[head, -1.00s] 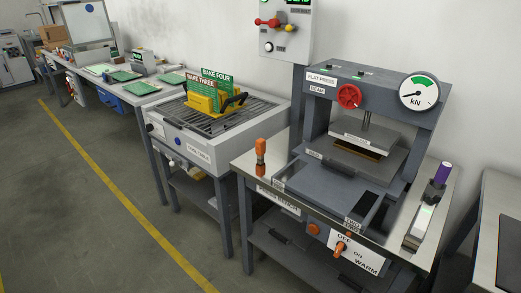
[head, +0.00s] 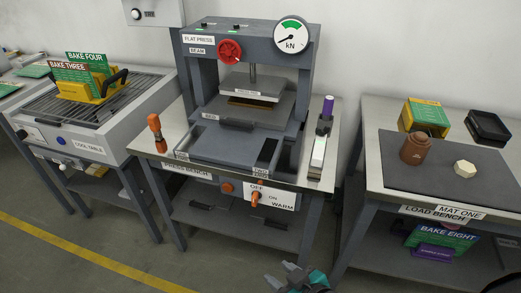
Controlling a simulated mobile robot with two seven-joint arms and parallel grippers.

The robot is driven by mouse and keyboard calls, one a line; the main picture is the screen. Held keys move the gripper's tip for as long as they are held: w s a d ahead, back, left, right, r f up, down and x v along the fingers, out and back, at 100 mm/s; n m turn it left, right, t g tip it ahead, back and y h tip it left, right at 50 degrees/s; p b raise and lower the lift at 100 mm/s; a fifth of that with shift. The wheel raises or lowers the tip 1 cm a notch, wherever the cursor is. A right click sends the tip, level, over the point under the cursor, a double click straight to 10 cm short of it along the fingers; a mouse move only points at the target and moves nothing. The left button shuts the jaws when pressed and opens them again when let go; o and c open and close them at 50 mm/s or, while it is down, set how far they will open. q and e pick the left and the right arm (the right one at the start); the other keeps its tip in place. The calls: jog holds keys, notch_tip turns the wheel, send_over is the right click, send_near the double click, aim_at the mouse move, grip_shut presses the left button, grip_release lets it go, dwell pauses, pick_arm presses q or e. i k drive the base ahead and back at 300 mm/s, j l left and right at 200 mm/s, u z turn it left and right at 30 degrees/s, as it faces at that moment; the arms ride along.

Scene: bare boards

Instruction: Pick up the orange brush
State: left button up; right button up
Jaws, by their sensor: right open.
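The orange brush (head: 155,128) appears to be the orange-handled thing standing upright at the left front corner of the press bench (head: 142,148); its lower end is too small to make out. It stands just left of the flat press (head: 198,110). My right gripper (head: 297,272) shows at the bottom edge, open and empty, low in front of the bench and well away from the brush. Most of it is cut off by the frame. My left gripper is not in view.
A purple-topped tool (head: 326,114) stands at the bench's right side. The load bench (head: 375,150) at right holds a brown jar (head: 416,148), a yellow-green box (head: 426,117) and a black tray (head: 488,127). The cool table (head: 95,128) is at left. Floor in front is clear.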

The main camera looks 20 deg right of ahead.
aim_at(154, 124)
jog(key=z, duration=0.65)
jog(key=i+j+z, duration=0.15)
jog(key=j+z, duration=0.3)
jog(key=i+j+z, duration=0.15)
jog(key=j+z, duration=0.15)
jog(key=z, duration=0.15)
jog(key=j+z, duration=0.1)
jog(key=j, duration=0.35)
jog(key=i+j+z, duration=0.15)
jog(key=j, duration=0.3)
